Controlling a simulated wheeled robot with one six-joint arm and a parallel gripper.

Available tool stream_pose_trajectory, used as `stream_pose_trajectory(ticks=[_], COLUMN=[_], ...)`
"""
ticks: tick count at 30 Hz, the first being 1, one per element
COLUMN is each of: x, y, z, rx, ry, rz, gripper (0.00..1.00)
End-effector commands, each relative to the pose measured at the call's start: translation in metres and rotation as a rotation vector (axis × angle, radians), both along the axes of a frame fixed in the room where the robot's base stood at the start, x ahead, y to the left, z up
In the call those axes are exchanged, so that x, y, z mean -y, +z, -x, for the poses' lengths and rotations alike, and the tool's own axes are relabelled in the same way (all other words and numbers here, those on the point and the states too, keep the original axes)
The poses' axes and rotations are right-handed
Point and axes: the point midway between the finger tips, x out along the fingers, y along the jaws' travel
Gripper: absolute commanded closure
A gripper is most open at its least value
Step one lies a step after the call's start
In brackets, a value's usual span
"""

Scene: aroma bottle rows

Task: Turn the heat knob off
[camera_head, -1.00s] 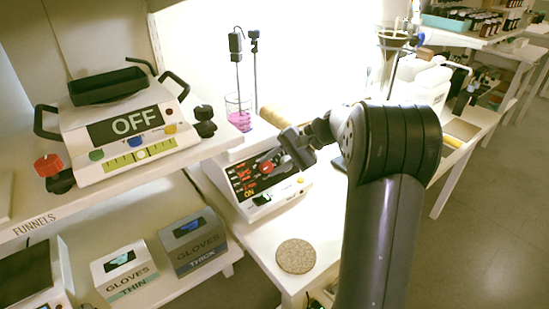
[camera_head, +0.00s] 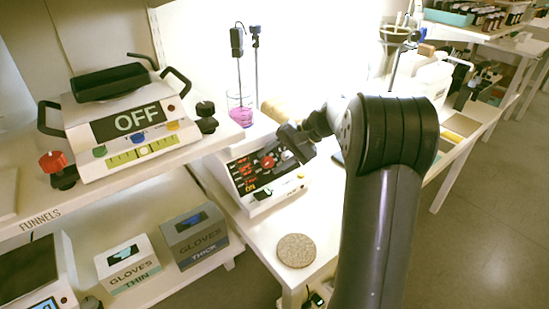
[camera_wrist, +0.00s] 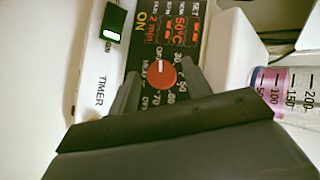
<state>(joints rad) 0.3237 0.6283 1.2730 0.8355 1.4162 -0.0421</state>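The heat knob (camera_wrist: 163,75) is a round red dial on the dark panel of a white hotplate-like device (camera_head: 268,206). In the wrist view its white mark points toward the picture top, and numbers are printed around it. The panel display (camera_wrist: 180,32) shows red digits reading 50°C, a time of 2 min and a yellow ON. My gripper (camera_wrist: 161,78) has one finger on each side of the knob, with gaps visible between the fingers and the knob. In the head view my gripper (camera_head: 284,150) is at the panel and partly covers it.
A round cork-like mat (camera_head: 296,250) lies in front. Another device reading OFF (camera_head: 135,122) sits on the left shelf, above glove boxes (camera_head: 195,237).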

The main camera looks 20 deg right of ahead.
Motion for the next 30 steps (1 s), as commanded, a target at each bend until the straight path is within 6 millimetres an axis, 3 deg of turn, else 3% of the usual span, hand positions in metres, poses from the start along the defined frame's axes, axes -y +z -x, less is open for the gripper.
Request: stream_pose_trajectory(ticks=[11, 24, 30], x=[0.004, 0.062, 0.076], y=[0.006, 0.06, 0.073], z=[0.0, 0.014, 0.017], rx=[0.003, 0.004, 0.002], ry=[-0.002, -0.004, -0.002], rz=[0.0, 0.0, 0.0], gripper=[0.49, 0.49, 0.49])
